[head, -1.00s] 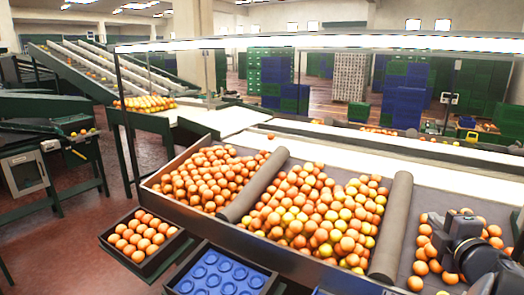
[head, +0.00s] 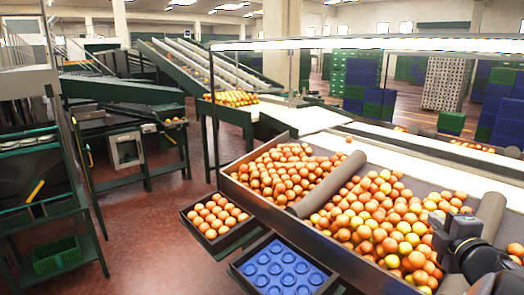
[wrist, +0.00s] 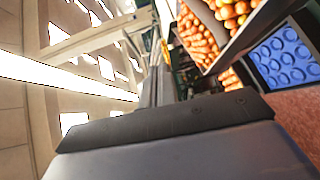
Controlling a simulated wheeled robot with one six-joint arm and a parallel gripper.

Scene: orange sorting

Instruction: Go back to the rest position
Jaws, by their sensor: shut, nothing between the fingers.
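My arm shows at the lower right of the head view, its dark end over the right side of the sorting table, close above the oranges (head: 375,215). My gripper (wrist: 160,120) fills the lower part of the wrist view as a dark, wide body. It is shut with nothing held. The wrist view is tilted on its side, with ceiling lights at left and oranges at top right. The fingertips are hard to make out in the head view.
A tray of oranges (head: 188,212) and a tray with a blue insert (head: 240,266) sit at the table's front edge. Grey rollers (head: 328,185) divide the oranges. A rack with a green basket (head: 57,255) stands at left. Red floor between is free.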

